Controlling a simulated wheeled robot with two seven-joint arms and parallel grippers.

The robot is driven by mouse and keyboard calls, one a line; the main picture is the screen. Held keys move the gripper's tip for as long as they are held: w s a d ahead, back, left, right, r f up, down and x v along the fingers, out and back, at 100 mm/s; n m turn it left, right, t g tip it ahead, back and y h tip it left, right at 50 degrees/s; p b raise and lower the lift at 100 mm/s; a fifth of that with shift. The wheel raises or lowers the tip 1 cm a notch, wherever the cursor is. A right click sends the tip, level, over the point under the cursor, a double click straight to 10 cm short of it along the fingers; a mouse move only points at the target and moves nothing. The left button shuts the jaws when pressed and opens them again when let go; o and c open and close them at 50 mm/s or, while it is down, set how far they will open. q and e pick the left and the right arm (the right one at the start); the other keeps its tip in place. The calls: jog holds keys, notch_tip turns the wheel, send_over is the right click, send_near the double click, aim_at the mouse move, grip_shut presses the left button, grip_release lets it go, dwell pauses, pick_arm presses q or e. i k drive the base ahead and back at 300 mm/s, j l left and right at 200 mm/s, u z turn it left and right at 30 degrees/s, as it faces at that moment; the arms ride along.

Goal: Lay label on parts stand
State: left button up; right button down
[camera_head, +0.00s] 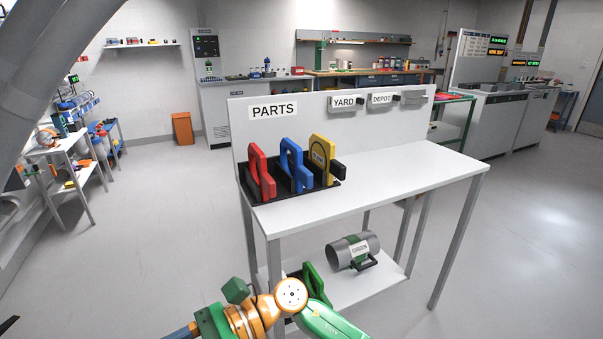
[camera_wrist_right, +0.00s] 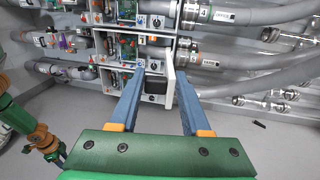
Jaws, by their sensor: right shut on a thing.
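The parts stand is a white table (camera_head: 410,165) with an upright back panel marked PARTS (camera_head: 273,111). A YARD label (camera_head: 343,103) and a DEPOT label (camera_head: 381,98) sit on that panel, with a grey piece without readable text (camera_head: 416,97) at its right end. In the right wrist view, my right gripper (camera_wrist_right: 158,80) is shut on a white label plate (camera_wrist_right: 169,76) with a dark block (camera_wrist_right: 153,98). The plate is edge-on and its text cannot be read. My left gripper is not in view.
A black rack (camera_head: 333,185) on the stand holds red (camera_head: 262,172), blue (camera_head: 296,167) and yellow (camera_head: 322,160) pieces. The tabletop's right half is clear. A grey cylinder (camera_head: 342,256) lies on the lower shelf. Wall units with grey hoses (camera_wrist_right: 225,15) fill the wrist view's background.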

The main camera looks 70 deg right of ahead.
aim_at(412, 167)
jog(key=k+l+z, duration=0.1)
jog(key=l+z, duration=0.25)
jog(key=z, duration=0.15)
jog(key=l+z, duration=0.75)
jog(key=z, duration=0.2)
jog(key=l+z, duration=0.45)
